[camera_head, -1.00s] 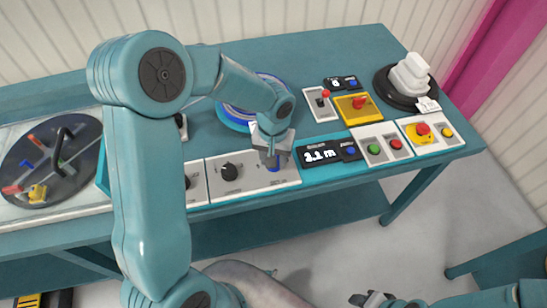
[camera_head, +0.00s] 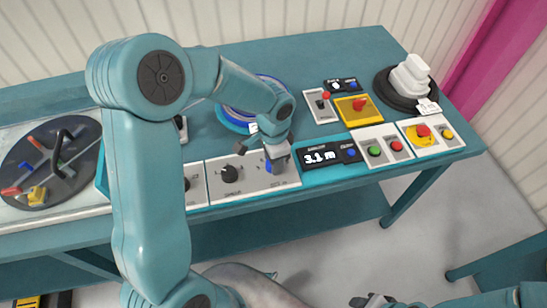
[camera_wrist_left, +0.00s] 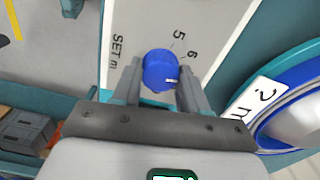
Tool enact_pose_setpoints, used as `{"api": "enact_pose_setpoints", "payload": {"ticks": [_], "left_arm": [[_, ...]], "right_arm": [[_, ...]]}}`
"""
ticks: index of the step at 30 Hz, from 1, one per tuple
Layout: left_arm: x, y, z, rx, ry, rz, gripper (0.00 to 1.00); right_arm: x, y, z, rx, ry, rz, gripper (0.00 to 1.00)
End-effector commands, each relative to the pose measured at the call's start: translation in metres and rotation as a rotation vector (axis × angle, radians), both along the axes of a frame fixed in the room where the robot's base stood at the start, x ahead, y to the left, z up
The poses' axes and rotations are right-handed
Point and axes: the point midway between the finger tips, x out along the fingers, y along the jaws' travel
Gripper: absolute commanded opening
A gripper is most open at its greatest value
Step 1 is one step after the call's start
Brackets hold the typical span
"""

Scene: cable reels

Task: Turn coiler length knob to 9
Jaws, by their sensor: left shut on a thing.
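The coiler length knob is a blue round knob (camera_wrist_left: 158,70) with a white pointer mark, on a pale panel (camera_wrist_left: 203,20) lettered "SET m". The numbers 5 and 6 show beside it; the pointer lies towards the side of the 6. The 9 is not in sight. My left gripper (camera_wrist_left: 159,80) has its fingers on both sides of the knob and is shut on it. In the head view my left gripper (camera_head: 270,155) covers part of the blue knob (camera_head: 268,166). My right gripper (camera_head: 372,299) is low at the bottom edge, away from the bench.
A black display (camera_head: 326,155) reading about 3.1 m is right of the knob. A black knob (camera_head: 230,173) sits to its left. A blue-rimmed reel (camera_head: 233,120) stands behind my left gripper. Button boxes (camera_head: 383,148) and a yellow box (camera_head: 356,109) fill the right side.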

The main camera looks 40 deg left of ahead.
Motion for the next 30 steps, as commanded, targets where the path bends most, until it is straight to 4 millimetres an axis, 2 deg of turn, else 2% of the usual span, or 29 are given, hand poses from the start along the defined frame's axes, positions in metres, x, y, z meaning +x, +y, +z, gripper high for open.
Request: {"api": "enact_pose_setpoints", "payload": {"ticks": [30], "left_arm": [[0.002,0.0,0.004,0.001,-0.007,-0.964,0.13]], "right_arm": [[0.0,0.0,0.036,0.0,0.0,0.0,0.43]]}}
